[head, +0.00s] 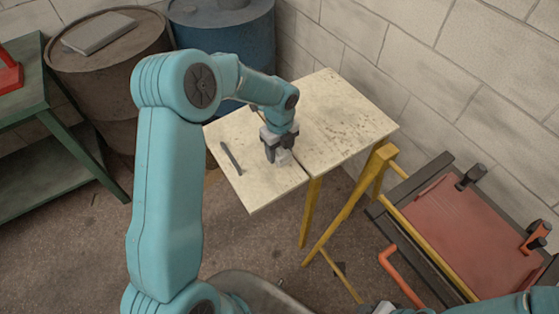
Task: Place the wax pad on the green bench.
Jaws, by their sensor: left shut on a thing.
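My left gripper (277,154) reaches down over a cream folding table.
A dark bar (231,158) lies on the cream table (345,120). A red object (10,75) sits on the green bench. A rusty barrel (110,80) bearing a grey flat item (98,33) and a blue barrel (225,40) stand behind. A red panel (470,235) is at right.

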